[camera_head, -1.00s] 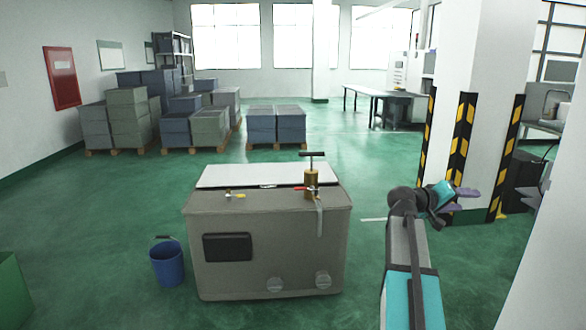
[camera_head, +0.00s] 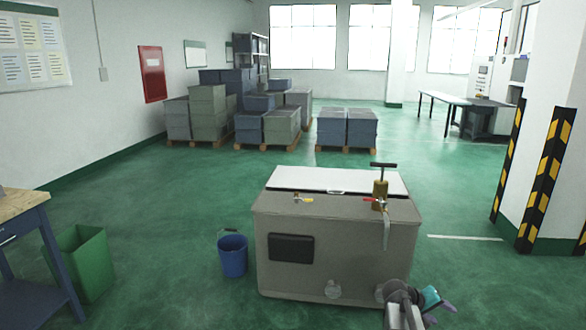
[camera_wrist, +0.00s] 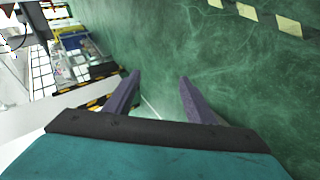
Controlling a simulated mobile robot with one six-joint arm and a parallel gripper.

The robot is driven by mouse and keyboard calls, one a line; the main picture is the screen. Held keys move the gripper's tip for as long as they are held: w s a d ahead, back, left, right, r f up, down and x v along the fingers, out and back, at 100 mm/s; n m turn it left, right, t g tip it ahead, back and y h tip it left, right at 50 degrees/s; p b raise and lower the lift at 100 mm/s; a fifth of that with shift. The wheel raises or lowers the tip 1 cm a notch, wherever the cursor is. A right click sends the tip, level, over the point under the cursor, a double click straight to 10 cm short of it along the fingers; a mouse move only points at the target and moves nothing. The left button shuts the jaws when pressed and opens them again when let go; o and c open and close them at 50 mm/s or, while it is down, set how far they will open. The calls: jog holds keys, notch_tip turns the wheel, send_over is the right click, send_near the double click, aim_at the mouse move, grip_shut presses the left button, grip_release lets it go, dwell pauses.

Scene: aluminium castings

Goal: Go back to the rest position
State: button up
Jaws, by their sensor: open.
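My gripper (camera_head: 440,307) shows at the bottom of the head view, in front of the right end of a grey machine (camera_head: 350,260). In the wrist view its two purple fingers (camera_wrist: 158,98) stand apart with nothing between them. The machine has a white lid, a brass-coloured cylinder (camera_head: 380,194) with a T-handle, and small valves with red and yellow handles on top.
A blue bucket (camera_head: 233,257) stands left of the machine. A green bin (camera_head: 84,262) and a workbench (camera_head: 28,235) are at the far left. A striped pillar (camera_head: 545,180) is at the right. Stacked crates (camera_head: 285,122) stand at the back. Green floor between is open.

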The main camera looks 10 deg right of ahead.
jog(key=s+a+f+n+g+y+p, duration=0.1)
jog(key=s+a+f, duration=0.3)
jog(key=a+f, duration=0.3)
jog(key=s+a+f+n+g+y+p, duration=0.1)
jog(key=s+a+f+y, duration=0.1)
jog(key=s+a+f, duration=0.45)
jog(key=s+a+f+g+y+p, duration=0.1)
jog(key=s+a+f, duration=0.2)
jog(key=a+f, duration=0.5)
jog(key=s+a+f+g+y, duration=0.2)
jog(key=s+a+f+y, duration=0.1)
jog(key=s+a, duration=0.5)
jog(key=s+a+f+g+y, duration=0.2)
jog(key=s+a+f, duration=0.3)
jog(key=s, duration=0.8)
jog(key=a+y+p, duration=0.1)
jog(key=a, duration=0.2)
jog(key=shift+a+f, duration=0.15)
jog(key=shift+f, duration=0.1)
jog(key=c, duration=0.5)
